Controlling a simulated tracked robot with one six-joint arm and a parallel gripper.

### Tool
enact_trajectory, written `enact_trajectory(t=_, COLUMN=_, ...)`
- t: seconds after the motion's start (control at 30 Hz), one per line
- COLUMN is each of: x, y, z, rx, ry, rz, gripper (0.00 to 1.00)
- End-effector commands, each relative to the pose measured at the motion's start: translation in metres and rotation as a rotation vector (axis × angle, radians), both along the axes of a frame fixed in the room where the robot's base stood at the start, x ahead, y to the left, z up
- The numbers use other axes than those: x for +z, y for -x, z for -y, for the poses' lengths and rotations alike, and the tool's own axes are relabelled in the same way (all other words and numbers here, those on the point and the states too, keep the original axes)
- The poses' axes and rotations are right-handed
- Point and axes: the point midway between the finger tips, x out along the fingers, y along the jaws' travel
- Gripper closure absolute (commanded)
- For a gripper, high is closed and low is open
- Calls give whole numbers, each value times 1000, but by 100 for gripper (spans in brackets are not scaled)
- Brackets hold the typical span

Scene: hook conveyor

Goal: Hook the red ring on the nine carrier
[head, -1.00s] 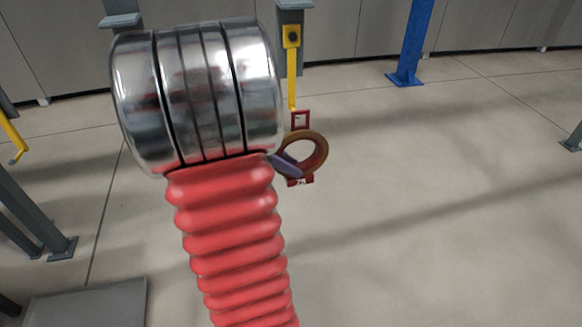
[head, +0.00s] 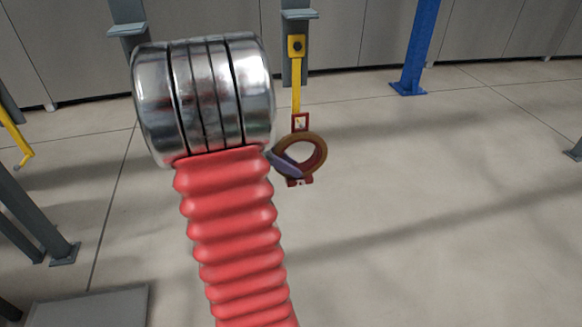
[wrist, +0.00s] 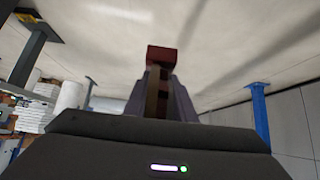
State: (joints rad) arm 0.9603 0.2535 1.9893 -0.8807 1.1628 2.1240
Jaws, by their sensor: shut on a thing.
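The red ring (head: 316,172) looks brownish red and has small dark red square tabs above and below. My gripper (head: 287,165) is shut on its left side, with one grey-purple finger visible. In the wrist view my gripper (wrist: 160,95) holds the ring, seen edge-on as a brown strip with a red block (wrist: 162,57) beyond the fingertips. A yellow carrier (head: 296,85) hangs just above the ring in the head view. Its lower end meets the upper tab in the picture. I cannot tell whether they touch, and no nine is legible.
Another yellow hanger (head: 17,140) is at the left edge. A blue post (head: 415,55) stands behind on the right, and grey posts stand at the back and left. A grey plate (head: 88,307) lies at lower left. The floor at right is mostly open.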

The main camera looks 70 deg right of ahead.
Motion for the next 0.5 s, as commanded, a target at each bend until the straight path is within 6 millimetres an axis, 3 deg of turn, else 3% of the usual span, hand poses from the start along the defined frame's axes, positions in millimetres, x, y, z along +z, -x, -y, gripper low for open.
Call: enact_trajectory(t=0.5, x=-9, y=-4, z=8, rx=-1, ry=2, rz=0, gripper=100)
